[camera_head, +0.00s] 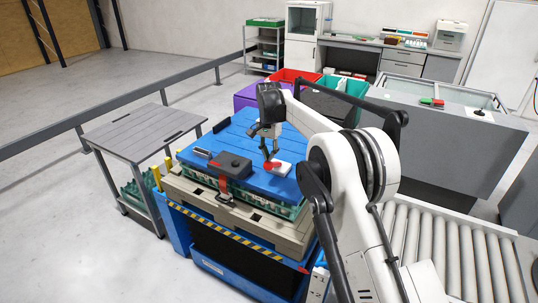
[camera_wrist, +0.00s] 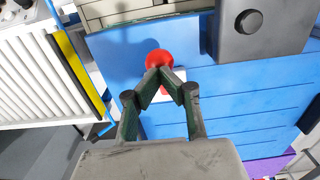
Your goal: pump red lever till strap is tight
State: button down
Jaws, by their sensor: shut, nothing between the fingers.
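A rounded red part (camera_head: 268,165) sits at a white block (camera_head: 282,169) on the blue lid (camera_head: 258,135); I cannot tell whether it is the lever's knob. My gripper (camera_head: 271,157) is shut and points down right at it. In the wrist view my fingertips (camera_wrist: 160,72) meet in front of the red part (camera_wrist: 159,57) and partly hide it and the white block; contact cannot be told. A dark grey box (camera_head: 232,165) stands left of it on the lid. A red-orange strap (camera_head: 224,184) runs down from the lid's front edge; its tightness cannot be told.
Green egg trays (camera_head: 286,211) show under the lid, above a beige pallet (camera_head: 240,217). A grey slatted table (camera_head: 140,132) stands left. A roller conveyor (camera_head: 470,264) is at right. Red (camera_head: 297,75) and teal (camera_head: 354,86) bins stand behind.

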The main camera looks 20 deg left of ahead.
aim_at(268, 167)
jog(key=shift+s+f+b, duration=0.25)
jog(key=shift+f+b, duration=0.6)
jog(key=shift+f, duration=0.45)
jog(key=shift+s+f+b, duration=0.2)
jog(key=shift+f+b, duration=0.6)
jog(key=shift+f, duration=0.45)
jog(key=shift+w+r+p, duration=0.2)
jog(key=shift+r+p, duration=0.2)
jog(key=shift+r, duration=0.55)
jog(key=shift+w+r+p, duration=0.15)
jog(key=shift+r+p, duration=0.3)
jog(key=shift+r, duration=0.55)
jog(key=shift+w+r+p, duration=0.2)
jog(key=shift+r+p, duration=0.2)
jog(key=shift+r, duration=0.55)
jog(key=shift+f, duration=0.15)
